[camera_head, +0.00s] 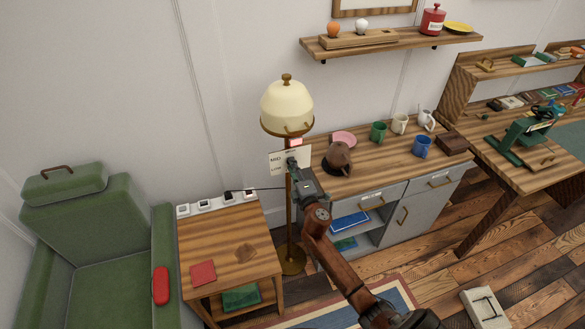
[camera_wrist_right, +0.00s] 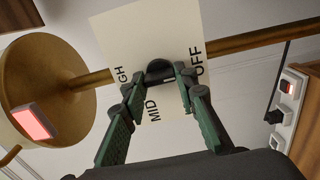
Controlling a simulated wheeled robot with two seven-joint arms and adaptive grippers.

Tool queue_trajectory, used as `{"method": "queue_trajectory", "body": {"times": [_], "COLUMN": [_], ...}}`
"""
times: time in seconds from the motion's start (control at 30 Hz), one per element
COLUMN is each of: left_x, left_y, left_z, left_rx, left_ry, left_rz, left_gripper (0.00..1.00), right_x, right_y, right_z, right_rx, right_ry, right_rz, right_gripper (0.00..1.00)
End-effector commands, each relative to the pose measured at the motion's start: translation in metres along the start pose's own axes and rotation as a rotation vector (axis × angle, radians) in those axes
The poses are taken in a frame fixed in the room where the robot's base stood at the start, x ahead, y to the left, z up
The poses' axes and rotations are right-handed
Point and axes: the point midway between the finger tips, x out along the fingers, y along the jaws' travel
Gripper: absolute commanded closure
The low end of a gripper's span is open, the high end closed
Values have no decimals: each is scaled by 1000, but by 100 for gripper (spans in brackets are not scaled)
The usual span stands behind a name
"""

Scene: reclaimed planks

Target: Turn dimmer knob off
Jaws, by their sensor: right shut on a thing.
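A floor lamp with a cream shade (camera_head: 287,103) and a brass pole stands behind the small side table. A pale dial plate (camera_head: 276,164) is fixed to its pole. In the right wrist view the plate (camera_wrist_right: 118,40) carries the words MID, OFF and a partly covered HIGH. The dark round dimmer knob (camera_wrist_right: 159,69) sits at the plate's middle. My right gripper (camera_head: 292,164) is at the plate. Its green fingers (camera_wrist_right: 157,84) are shut on the knob, one on each side. A light mark shows on the knob; its exact setting is unclear. My left gripper is out of view.
A glowing pinkish-red block (camera_wrist_right: 33,121) sits on the lamp, above the plate. The side table (camera_head: 225,240) holds sockets and a red square. A green armchair (camera_head: 105,290) stands left. A counter (camera_head: 370,183) with several mugs stands right of the lamp.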

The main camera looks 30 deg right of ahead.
Motion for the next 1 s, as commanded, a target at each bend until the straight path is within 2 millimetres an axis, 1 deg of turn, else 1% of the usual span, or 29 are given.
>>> {"method": "queue_trajectory", "body": {"times": [0.47,0.5,0.73,1.0], "left_x": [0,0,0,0], "left_y": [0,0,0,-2], "left_z": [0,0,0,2], "left_rx": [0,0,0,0], "left_ry": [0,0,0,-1], "left_rz": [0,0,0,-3], "left_gripper": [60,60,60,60], "right_x": [0,0,0,-1], "right_y": [-1,-1,-1,0], "right_z": [-1,-1,0,0], "right_rx": [-14,-14,-13,-12], "right_ry": [2,2,1,0], "right_rz": [-2,-2,-1,0], "right_gripper": [97,71,55,55]}}
